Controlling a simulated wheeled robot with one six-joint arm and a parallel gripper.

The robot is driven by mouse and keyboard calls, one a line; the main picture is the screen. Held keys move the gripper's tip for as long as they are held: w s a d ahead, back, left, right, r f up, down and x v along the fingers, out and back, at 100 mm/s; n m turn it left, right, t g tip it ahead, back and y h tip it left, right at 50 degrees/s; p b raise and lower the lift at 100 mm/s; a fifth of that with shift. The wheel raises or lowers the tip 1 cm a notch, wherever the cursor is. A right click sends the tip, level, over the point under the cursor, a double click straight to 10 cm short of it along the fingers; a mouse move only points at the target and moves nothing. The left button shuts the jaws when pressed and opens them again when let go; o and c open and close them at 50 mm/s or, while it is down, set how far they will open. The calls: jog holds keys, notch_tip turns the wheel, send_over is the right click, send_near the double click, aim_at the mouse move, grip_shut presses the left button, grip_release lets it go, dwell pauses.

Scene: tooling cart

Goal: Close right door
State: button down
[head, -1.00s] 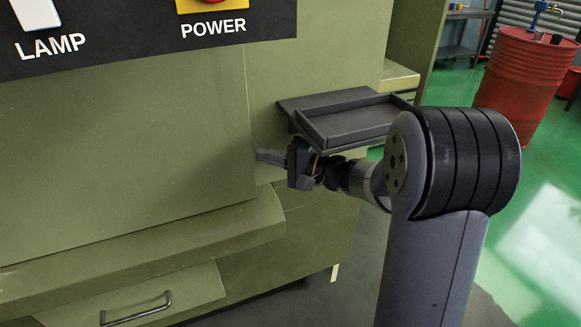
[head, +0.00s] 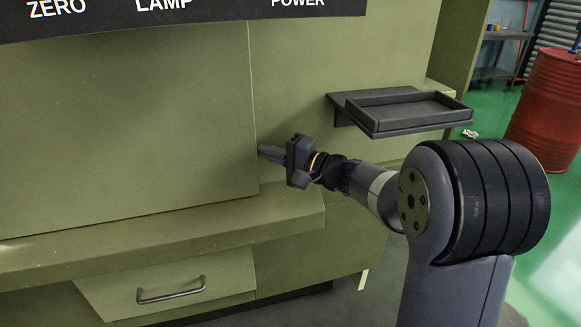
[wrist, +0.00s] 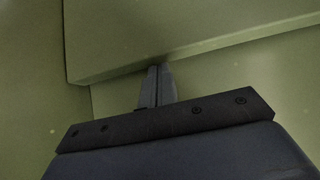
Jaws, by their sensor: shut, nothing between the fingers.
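The right door is a large flat olive-green panel (head: 130,130) on the machine front, left of my gripper in the head view. Its right edge is a vertical line beside my fingertips. My gripper (head: 268,153) is shut and empty, with its fingertips at that edge near its lower end. In the wrist view the shut fingers (wrist: 157,84) point at a green panel edge (wrist: 190,35), which looks like the door. I cannot tell for certain whether they touch it. No door handle shows.
A dark tray on a shelf (head: 365,130) juts from the machine right of my gripper. A green ledge (head: 180,235) runs below the door, above a drawer with a dark handle (head: 170,290). A red drum (head: 548,115) stands at the far right.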

aim_at(103, 181)
jog(key=s+a+b, duration=0.2)
jog(key=a+b, duration=0.1)
jog(key=a, duration=0.4)
jog(key=s+a+b, duration=0.2)
jog(key=a+b, duration=0.2)
jog(key=a, duration=0.3)
jog(key=s+a+b, duration=0.2)
jog(key=a+b, duration=0.1)
jog(key=a, duration=0.4)
jog(key=shift+s+f, duration=0.15)
jog(key=shift+f, duration=0.2)
jog(key=s+a+b, duration=0.1)
jog(key=a, duration=0.4)
jog(key=s+a, duration=0.2)
jog(key=a, duration=0.4)
jog(key=s+a+b, duration=0.1)
jog(key=a, duration=0.4)
jog(key=shift+s+a+r+b, duration=0.3)
jog(key=shift+a+b, duration=0.05)
jog(key=shift+s+a+r, duration=0.1)
jog(key=shift+s+a, duration=0.05)
jog(key=shift+a, duration=0.35)
